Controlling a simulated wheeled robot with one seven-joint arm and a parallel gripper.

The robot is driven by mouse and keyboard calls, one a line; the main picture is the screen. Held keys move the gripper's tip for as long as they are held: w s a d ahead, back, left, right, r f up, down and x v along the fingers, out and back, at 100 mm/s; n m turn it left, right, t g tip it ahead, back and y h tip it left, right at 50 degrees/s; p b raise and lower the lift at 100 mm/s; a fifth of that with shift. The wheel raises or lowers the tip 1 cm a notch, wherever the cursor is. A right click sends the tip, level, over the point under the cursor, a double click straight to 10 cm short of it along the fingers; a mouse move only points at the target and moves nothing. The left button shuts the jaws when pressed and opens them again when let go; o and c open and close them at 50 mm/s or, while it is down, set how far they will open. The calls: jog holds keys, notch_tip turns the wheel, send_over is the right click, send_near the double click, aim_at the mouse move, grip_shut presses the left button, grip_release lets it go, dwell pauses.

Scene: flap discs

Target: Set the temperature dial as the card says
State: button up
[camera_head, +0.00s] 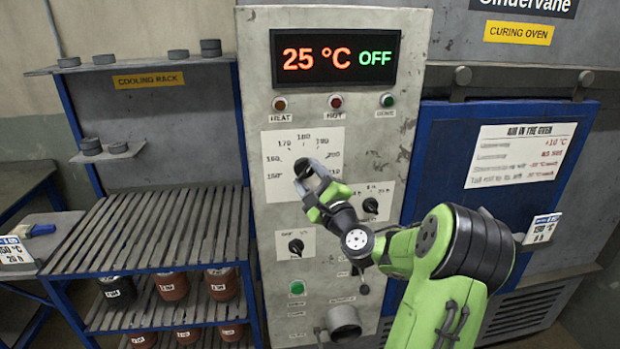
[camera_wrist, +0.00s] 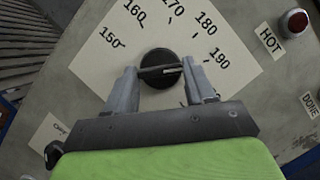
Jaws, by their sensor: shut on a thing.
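The temperature dial (camera_head: 302,167) is a black round knob on the grey control panel, ringed by a scale with 150 to 190 readable in the wrist view. My gripper (camera_wrist: 161,76) is shut on the dial (camera_wrist: 158,58), one finger on each side of its raised bar. The white mark on the bar lies on its right end in the wrist view, toward the 190 side; the right finger partly covers that area. A card (camera_head: 541,229) at the oven's right shows a temperature that seems to read 150 °C, with smaller text below. Another card (camera_head: 15,251) stands at the left, its figures blurred.
The display (camera_head: 335,58) reads 25 °C OFF. Two smaller knobs (camera_head: 370,205) (camera_head: 296,246) and a green button (camera_head: 297,287) sit lower on the panel. A notice headed AIR IN THE OVEN (camera_head: 521,155) shows +10 °C. The cooling rack (camera_head: 150,228) stands left.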

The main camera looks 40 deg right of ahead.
jog(key=shift+f, duration=0.1)
jog(key=o, duration=1)
jog(key=shift+o, duration=0.2)
jog(key=shift+s, duration=0.1)
jog(key=b+v, duration=0.6)
jog(key=v, duration=0.9)
jog(key=shift+s, duration=0.3)
